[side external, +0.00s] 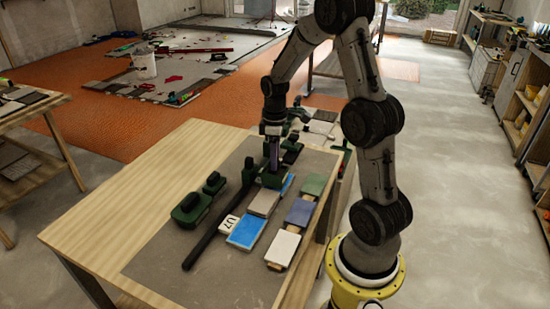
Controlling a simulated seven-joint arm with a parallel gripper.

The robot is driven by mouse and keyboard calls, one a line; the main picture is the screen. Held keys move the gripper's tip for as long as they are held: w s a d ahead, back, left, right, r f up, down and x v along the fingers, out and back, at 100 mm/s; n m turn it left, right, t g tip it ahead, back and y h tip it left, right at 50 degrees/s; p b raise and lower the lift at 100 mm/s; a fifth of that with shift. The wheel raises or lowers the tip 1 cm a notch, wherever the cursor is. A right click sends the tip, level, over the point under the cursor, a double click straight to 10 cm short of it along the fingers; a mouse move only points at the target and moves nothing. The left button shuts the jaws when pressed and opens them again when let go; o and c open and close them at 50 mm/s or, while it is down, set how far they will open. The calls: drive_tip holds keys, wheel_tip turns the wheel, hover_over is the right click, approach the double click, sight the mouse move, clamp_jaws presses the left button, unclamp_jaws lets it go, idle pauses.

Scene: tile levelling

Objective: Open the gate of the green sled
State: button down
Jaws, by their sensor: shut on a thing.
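My gripper (273,170) points straight down over the far part of the grey board on the table. It is shut on a part of a green block, which looks like the green sled (274,181). The sled sits at the far end of a row of tiles. A grey-beige tile (263,203) and a blue tile (246,231) lie in front of it. A sliver of blue shows at its right. The sled's gate cannot be made out at this size, and my fingers partly hide the sled's top.
A long black bar (212,236) runs left of the tiles, beside a white "U7" plate (228,224). Dark green blocks (191,209) stand further left. Green, violet and white tiles (283,248) lie right. The board's near part (225,280) is clear.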

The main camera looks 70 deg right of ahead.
drive_tip(key=m, duration=0.4)
drive_tip(key=shift+m, duration=0.4)
drive_tip(key=m, duration=0.4)
drive_tip(key=shift+m, duration=0.3)
drive_tip(key=m, duration=0.4)
drive_tip(key=shift+m, duration=2.1)
drive_tip(key=c, duration=0.5)
unclamp_jaws()
